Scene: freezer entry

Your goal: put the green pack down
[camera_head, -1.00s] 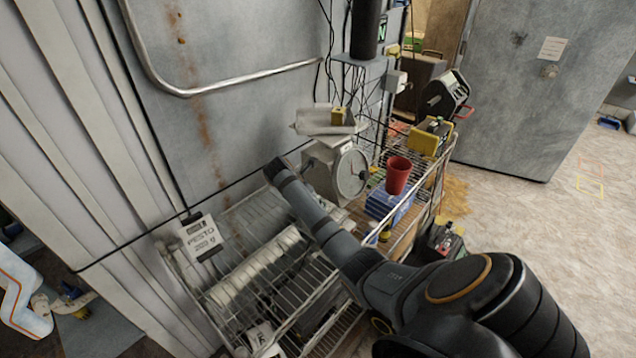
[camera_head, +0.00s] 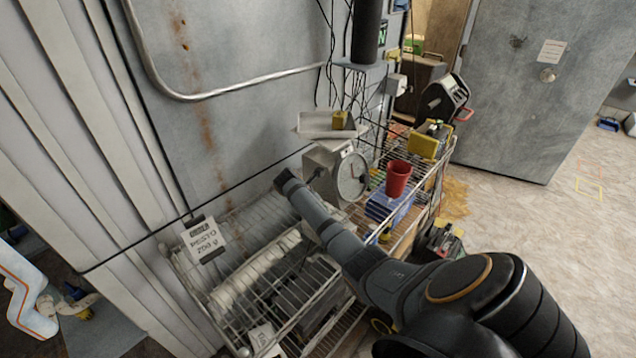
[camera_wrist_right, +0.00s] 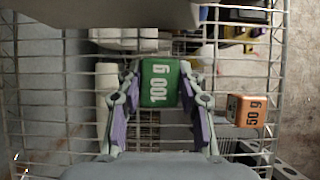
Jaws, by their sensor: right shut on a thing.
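My right gripper (camera_wrist_right: 159,110) is shut on the green pack (camera_wrist_right: 159,82), a small block marked "100 g", held between its purple-padded fingers. A wire shelf (camera_wrist_right: 60,127) lies below it in the right wrist view. The pack hides what lies directly under it, and I cannot tell whether it touches the shelf. In the head view my dark right arm reaches over the wire cart (camera_head: 215,322); the gripper and the pack are hidden there. An orange block marked "50 g" (camera_wrist_right: 246,110) is to the right of the gripper. My left gripper is not in view.
A dial scale (camera_head: 352,177) stands behind the arm with a yellow block (camera_head: 339,120) on its pan (camera_head: 315,123). A red cup (camera_head: 397,177) and blue boxes (camera_head: 380,208) are right of it. A "PESTO 200 g" sign (camera_head: 203,240) hangs at the cart's left.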

